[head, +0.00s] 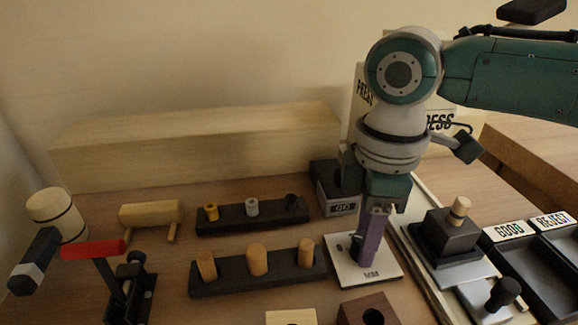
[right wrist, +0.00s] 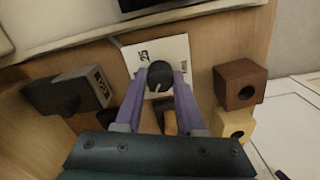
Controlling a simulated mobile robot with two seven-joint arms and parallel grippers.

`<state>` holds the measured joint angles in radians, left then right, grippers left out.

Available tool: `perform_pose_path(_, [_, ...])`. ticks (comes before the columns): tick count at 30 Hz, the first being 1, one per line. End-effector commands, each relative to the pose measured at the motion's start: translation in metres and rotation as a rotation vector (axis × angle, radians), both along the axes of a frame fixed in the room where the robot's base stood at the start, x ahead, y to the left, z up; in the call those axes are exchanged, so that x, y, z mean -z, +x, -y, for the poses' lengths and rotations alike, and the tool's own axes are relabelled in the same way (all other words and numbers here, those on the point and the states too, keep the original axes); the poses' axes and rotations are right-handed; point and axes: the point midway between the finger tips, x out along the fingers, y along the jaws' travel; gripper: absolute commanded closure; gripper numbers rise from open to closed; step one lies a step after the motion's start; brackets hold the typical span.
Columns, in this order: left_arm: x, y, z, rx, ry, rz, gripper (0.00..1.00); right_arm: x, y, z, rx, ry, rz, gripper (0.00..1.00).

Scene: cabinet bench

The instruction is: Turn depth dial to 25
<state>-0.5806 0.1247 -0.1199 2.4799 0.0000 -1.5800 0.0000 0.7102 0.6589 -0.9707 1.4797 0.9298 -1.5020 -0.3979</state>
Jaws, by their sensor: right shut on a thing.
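The depth dial is a black round knob (right wrist: 160,76) with a pale pointer line, on a white square plate (head: 382,275). In the head view the fingers hide most of the knob. My left gripper is not in view.
A dark block with a small readout (head: 343,209) stands behind the plate. Racks with pegs (head: 232,283) lie to the left, beside a red-handled clamp (head: 93,249). A brown holed block (head: 352,310) is in front. A black fixture (head: 445,232) and trays (head: 520,272) stand right.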

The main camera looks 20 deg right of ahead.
Motion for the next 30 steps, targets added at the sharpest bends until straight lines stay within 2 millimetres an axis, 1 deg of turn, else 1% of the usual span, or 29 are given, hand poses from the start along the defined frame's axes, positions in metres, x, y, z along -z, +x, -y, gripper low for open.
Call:
perform_pose_path(1, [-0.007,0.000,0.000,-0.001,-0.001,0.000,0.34,-0.003,-0.001,-0.001,0.017,0.002,-0.003,1.00])
perform_pose_path(8, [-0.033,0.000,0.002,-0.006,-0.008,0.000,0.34,-0.006,-0.001,-0.001,0.165,0.002,-0.005,1.00])
perform_pose_path(15, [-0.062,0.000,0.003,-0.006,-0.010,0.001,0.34,-0.006,-0.001,-0.001,0.387,0.002,-0.005,1.00])
perform_pose_path(21, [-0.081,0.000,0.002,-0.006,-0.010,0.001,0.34,-0.005,-0.001,-0.002,0.576,0.003,-0.004,1.00])
perform_pose_path(30, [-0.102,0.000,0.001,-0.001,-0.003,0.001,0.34,-0.004,0.000,-0.002,0.862,0.003,-0.004,1.00])
